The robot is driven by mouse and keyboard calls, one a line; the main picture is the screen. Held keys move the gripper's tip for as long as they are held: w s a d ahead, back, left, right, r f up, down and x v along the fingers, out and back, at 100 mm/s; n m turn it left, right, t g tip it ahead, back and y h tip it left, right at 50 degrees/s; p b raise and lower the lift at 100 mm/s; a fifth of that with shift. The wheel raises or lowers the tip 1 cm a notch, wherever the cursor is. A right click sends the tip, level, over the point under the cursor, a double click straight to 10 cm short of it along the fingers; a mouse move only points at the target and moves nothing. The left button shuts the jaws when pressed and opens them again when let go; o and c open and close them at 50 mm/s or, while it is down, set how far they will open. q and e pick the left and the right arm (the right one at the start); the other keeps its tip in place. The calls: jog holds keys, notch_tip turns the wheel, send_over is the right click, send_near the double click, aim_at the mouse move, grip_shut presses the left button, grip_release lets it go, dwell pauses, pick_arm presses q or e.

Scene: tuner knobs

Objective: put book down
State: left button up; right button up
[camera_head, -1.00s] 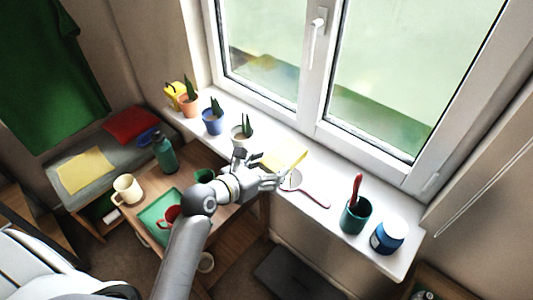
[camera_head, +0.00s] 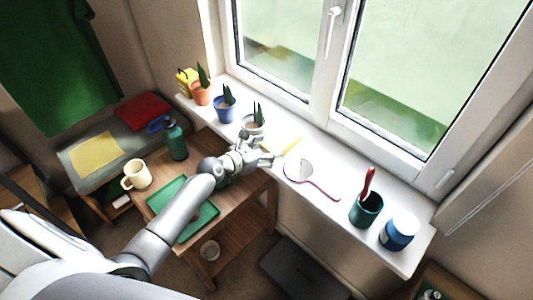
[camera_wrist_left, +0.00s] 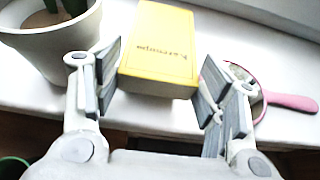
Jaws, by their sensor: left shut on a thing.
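The yellow book (camera_head: 292,145) is at the windowsill (camera_head: 330,172), between a potted plant and a round pink-handled item. In the left wrist view the book (camera_wrist_left: 158,45) lies between the two fingers, its yellow cover with dark lettering facing up and its near edge towards me. My left gripper (camera_head: 268,153) is shut on the book, with one finger pad at each side. The left wrist view shows the sill right under or behind the book; I cannot tell whether they touch. My right gripper is not in view.
A plant in a pale pot (camera_head: 254,124) stands close left of the gripper. The pink-handled round item (camera_head: 299,170) lies close right. A teal cup (camera_head: 366,210) and a blue jar (camera_head: 398,232) stand farther right. A table (camera_head: 240,196) with a green tray is below.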

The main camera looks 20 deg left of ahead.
pick_arm(q)
jog(key=shift+f, duration=0.65)
jog(key=shift+f, duration=0.2)
jog(key=o, duration=1.1)
jog(key=shift+r, duration=0.1)
jog(key=shift+r, duration=0.2)
jog(key=shift+s+a, duration=0.1)
jog(key=shift+s, duration=0.25)
jog(key=v, duration=1.1)
jog(key=shift+s+r, duration=0.1)
jog(key=shift+r, duration=0.05)
